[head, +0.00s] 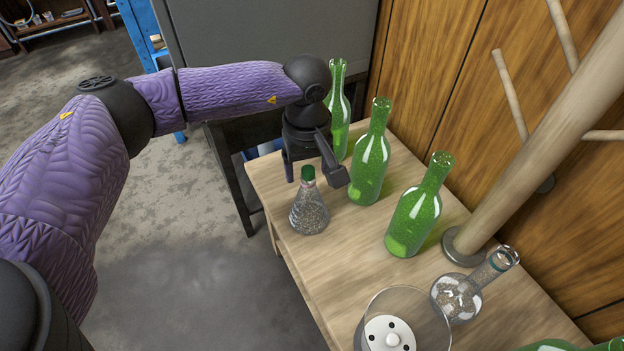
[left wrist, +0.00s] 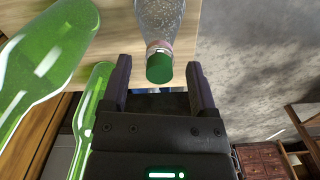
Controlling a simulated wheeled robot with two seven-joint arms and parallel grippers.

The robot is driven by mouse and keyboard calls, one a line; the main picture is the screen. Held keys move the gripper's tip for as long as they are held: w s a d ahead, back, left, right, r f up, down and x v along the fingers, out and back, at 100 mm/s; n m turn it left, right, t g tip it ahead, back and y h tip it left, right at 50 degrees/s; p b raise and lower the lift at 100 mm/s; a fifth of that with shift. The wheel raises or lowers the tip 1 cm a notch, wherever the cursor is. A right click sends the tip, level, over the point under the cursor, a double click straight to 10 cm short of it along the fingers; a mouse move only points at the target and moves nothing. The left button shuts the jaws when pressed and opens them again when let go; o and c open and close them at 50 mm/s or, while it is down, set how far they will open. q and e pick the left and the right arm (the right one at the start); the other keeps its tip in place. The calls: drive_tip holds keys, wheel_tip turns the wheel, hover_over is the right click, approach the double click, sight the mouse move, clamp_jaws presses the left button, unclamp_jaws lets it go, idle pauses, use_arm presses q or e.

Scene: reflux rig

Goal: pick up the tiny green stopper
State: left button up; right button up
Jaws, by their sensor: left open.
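The tiny green stopper (head: 308,172) sits in the mouth of a small clear conical flask (head: 310,212) near the table's left edge in the head view. In the left wrist view the stopper (left wrist: 159,68) shows between the fingertips, on the neck of the flask (left wrist: 160,22). Contact does not show. My right gripper is not in view.
Green bottles (head: 371,160) stand close right of my left gripper, with another (head: 418,212) further right. A wooden pole stand (head: 535,140) rises at right.

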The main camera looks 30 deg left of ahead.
use_arm(q)
drive_tip(key=shift+r, duration=0.2)
drive_tip(key=shift+c, duration=0.4)
clamp_jaws()
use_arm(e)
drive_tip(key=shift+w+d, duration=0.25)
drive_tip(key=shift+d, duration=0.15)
